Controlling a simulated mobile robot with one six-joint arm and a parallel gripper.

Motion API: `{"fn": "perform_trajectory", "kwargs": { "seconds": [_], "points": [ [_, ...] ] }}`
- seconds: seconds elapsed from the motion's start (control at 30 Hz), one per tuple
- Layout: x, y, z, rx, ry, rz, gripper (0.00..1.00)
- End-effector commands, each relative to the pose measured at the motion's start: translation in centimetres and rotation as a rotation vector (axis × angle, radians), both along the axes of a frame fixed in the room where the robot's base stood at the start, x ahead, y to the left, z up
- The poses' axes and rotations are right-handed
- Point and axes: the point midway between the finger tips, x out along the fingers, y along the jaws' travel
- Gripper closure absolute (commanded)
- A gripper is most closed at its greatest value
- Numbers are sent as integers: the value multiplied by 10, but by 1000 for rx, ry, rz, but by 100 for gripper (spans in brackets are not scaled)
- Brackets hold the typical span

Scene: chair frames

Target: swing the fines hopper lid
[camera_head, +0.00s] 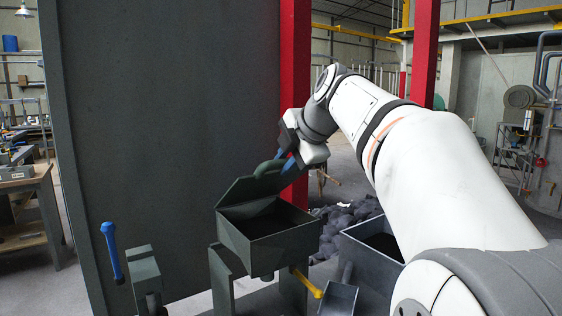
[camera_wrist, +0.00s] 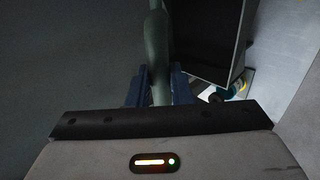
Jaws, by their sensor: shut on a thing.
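The fines hopper (camera_head: 285,252) is a dark green box on legs in the lower middle of the head view. Its lid (camera_head: 250,190) stands tilted up and partly open, with the dark inside of the box showing below it. A rounded green handle (camera_head: 267,167) is at the lid's upper right edge. My gripper (camera_head: 285,160), with blue fingers, is shut on this handle. In the wrist view the green handle (camera_wrist: 157,50) runs between the two blue fingers of my gripper (camera_wrist: 159,86). The hopper's opening (camera_wrist: 207,35) shows to the right there.
A tall dark panel (camera_head: 170,130) stands close behind the hopper, with a red post (camera_head: 294,60) at its edge. A blue-handled lever (camera_head: 111,250) is at left. A yellow handle (camera_head: 307,284) sticks out below the hopper. A grey bin (camera_head: 352,248) and dark rubble (camera_head: 340,220) are at right.

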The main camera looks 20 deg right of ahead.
Motion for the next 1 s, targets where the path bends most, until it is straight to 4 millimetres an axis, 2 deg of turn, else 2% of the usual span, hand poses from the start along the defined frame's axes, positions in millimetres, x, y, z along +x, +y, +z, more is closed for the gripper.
{"fn": "perform_trajectory", "kwargs": {
  "seconds": [0.53, 0.87, 0.9, 1.0],
  "points": [
    [-25, -9, -47, -2, -2, -2, 100],
    [-29, -9, -47, -1, 0, -1, 100],
    [-29, -9, -47, -1, -1, 0, 79],
    [-29, -9, -47, -1, -1, 0, 71]
  ]
}}
